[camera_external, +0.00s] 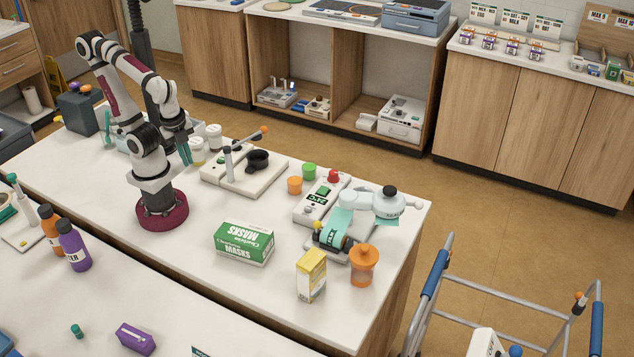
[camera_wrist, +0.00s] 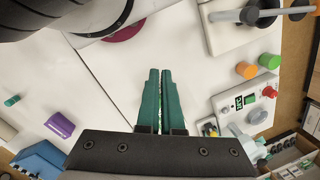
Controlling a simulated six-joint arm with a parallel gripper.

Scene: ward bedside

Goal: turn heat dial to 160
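My gripper (camera_external: 185,153) has teal fingers and hangs above the counter, left of a white device. In the wrist view its fingers (camera_wrist: 160,72) lie close together with only a thin gap and nothing clearly held. A white control unit (camera_external: 309,210) has a dark display and a red knob (camera_external: 333,176), also in the wrist view (camera_wrist: 268,91). No 160 mark is readable, and I cannot tell which knob is the heat dial.
A green masks box (camera_external: 245,243), a yellow carton (camera_external: 311,276) and an orange lidded jar (camera_external: 363,266) stand toward the front. Orange (camera_external: 295,185) and green (camera_external: 309,171) cups stand between the two devices. White bottles (camera_external: 214,136) stand near my gripper.

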